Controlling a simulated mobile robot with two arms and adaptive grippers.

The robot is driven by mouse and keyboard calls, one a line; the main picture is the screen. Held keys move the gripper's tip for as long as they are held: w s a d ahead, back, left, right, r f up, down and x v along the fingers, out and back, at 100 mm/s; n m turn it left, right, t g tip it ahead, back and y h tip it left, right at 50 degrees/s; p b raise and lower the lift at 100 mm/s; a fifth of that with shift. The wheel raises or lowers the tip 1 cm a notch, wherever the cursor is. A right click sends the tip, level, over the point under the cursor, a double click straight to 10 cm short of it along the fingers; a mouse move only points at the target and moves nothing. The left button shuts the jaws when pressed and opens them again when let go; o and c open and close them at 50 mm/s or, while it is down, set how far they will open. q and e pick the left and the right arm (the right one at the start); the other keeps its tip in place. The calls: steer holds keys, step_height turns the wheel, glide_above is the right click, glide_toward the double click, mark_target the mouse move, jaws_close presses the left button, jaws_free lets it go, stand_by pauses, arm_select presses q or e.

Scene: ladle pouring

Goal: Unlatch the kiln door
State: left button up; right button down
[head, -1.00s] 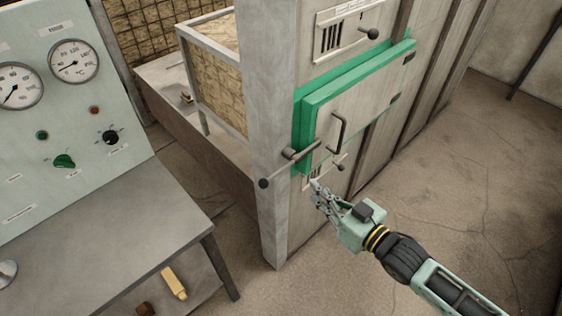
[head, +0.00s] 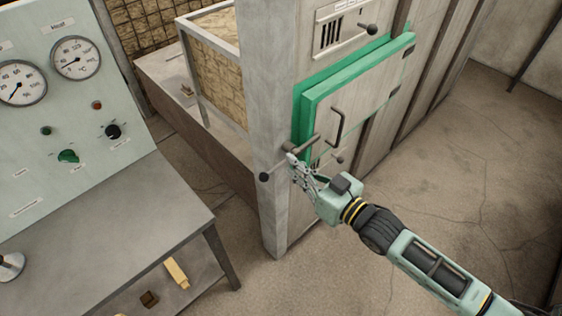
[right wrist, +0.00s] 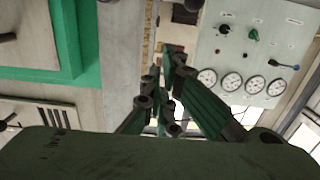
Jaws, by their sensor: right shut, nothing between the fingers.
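The kiln door (head: 365,95) is a pale panel in a green frame on the kiln's front, and it looks closed. It has a dark pull handle (head: 338,124). The latch lever (head: 276,171) is a dark bar with a round knob, lying slantwise across the door's lower left corner and the post. My right gripper (head: 292,160) is shut and empty, with its fingertips at the lever's middle; I cannot tell whether they touch it. In the right wrist view the shut fingers (right wrist: 172,52) point up, with the green frame (right wrist: 72,38) to their left. My left gripper is out of view.
A control panel (head: 75,130) with gauges and knobs stands at the left above a grey bench (head: 110,210). A vent with a dark knob (head: 367,29) is above the door, and a smaller knob (head: 337,160) is below it. The floor at the right is clear.

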mark_target(281, 166)
steer(key=shift+w+a+f+p, duration=0.45)
steer(key=shift+w+a+f, duration=0.45)
steer(key=shift+w+f, duration=0.2)
steer(key=shift+w+a+f+p, duration=0.4)
steer(key=shift+w+a+f, duration=0.45)
steer(key=shift+w+f, duration=0.25)
